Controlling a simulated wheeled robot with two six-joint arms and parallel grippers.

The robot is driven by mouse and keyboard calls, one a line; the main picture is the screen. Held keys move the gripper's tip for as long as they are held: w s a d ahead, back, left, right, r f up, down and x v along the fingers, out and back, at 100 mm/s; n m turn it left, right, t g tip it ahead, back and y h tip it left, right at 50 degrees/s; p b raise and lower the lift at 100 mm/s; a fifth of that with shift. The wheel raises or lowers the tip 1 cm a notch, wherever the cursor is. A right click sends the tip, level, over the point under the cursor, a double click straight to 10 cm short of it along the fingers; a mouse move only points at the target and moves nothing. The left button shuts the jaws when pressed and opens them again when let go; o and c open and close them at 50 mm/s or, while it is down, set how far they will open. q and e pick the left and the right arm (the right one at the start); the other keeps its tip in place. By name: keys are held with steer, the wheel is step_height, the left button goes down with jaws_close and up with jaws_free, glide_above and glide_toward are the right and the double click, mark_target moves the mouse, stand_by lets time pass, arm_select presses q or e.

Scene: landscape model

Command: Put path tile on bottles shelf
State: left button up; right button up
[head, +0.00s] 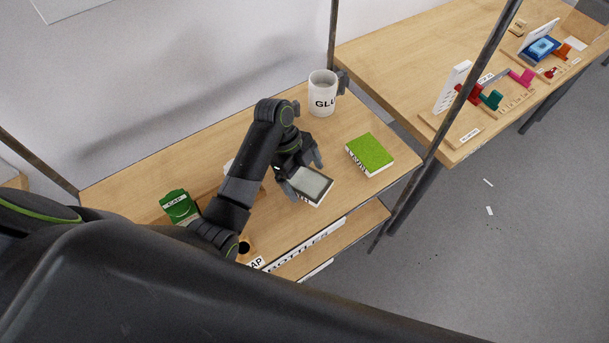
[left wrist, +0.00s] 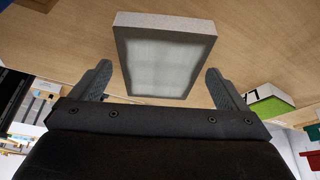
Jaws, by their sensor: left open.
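The path tile, a grey-topped square block (head: 311,184), sits on the upper wooden shelf (head: 335,208) marked as the bottles shelf by a label (head: 305,243) on its front edge. My left gripper (head: 301,174) is at the tile in the head view. In the left wrist view the tile (left wrist: 165,58) lies between and beyond the two open fingers (left wrist: 162,85), with gaps on both sides. The tile's far side is partly hidden by my arm in the head view. My right gripper is not in view.
A green-topped block (head: 370,154) lies to the right of the tile. A white glue mug (head: 322,93) stands behind. A green cap item (head: 179,206) is at the left. A second table (head: 400,60) holds small models.

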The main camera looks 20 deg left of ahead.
mark_target(298, 175)
arm_select(q)
steer(key=v, duration=0.5)
steer(key=shift+w+r, duration=0.1)
steer(key=shift+r, duration=0.15)
steer(key=p+v, duration=0.5)
steer(key=v, duration=0.1)
steer(key=shift+a+p, duration=0.2)
steer(key=shift+p, duration=0.1)
steer(key=shift+r, duration=0.1)
